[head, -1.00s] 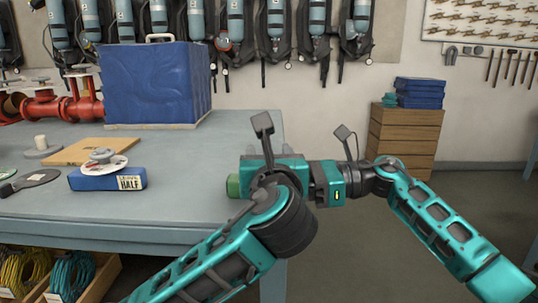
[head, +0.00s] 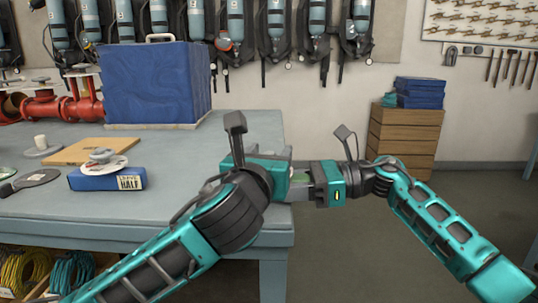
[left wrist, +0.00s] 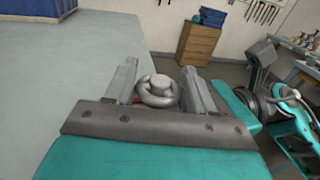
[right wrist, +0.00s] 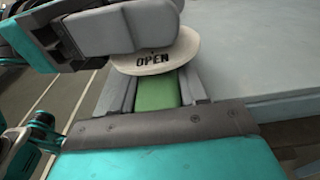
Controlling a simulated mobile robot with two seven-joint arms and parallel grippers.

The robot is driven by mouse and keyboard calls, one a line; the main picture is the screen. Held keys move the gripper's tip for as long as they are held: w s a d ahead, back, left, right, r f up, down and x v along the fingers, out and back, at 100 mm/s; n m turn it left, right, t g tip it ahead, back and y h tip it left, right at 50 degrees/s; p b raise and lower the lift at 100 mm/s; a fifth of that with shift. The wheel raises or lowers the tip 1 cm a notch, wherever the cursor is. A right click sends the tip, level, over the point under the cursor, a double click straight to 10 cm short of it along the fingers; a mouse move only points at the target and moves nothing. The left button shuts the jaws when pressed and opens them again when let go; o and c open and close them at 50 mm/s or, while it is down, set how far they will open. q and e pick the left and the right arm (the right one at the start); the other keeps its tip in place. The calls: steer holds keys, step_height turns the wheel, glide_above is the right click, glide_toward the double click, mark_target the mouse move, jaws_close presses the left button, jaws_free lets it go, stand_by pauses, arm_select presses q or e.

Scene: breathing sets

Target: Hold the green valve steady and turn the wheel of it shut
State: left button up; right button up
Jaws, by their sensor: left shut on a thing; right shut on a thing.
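The valve's green body (right wrist: 155,92) shows in the right wrist view between the fingers of my right gripper (right wrist: 156,98), which is shut on it. Above it is a pale round plate (right wrist: 158,62) marked OPEN. The grey fingers of my left gripper lie over that plate. In the left wrist view, my left gripper (left wrist: 160,84) is shut around the valve's grey wheel (left wrist: 158,92). In the head view both grippers meet at the table's right edge. My left wrist and hand hide most of the valve there.
A blue block (head: 107,179) labelled HALF, with a white disc on top, sits on the grey table (head: 170,195). Behind stand a large blue case (head: 155,85) and red pipework (head: 45,105). A wooden drawer unit (head: 403,140) stands right. The floor between is free.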

arm_select(q)
steer(key=o, duration=0.9)
steer(key=shift+o, duration=0.2)
steer(key=shift+s, duration=0.15)
steer(key=v, duration=1.1)
steer(key=shift+s, duration=0.35)
steer(key=shift+a, duration=0.1)
arm_select(e)
steer(key=o, duration=0.9)
steer(key=shift+d, duration=0.1)
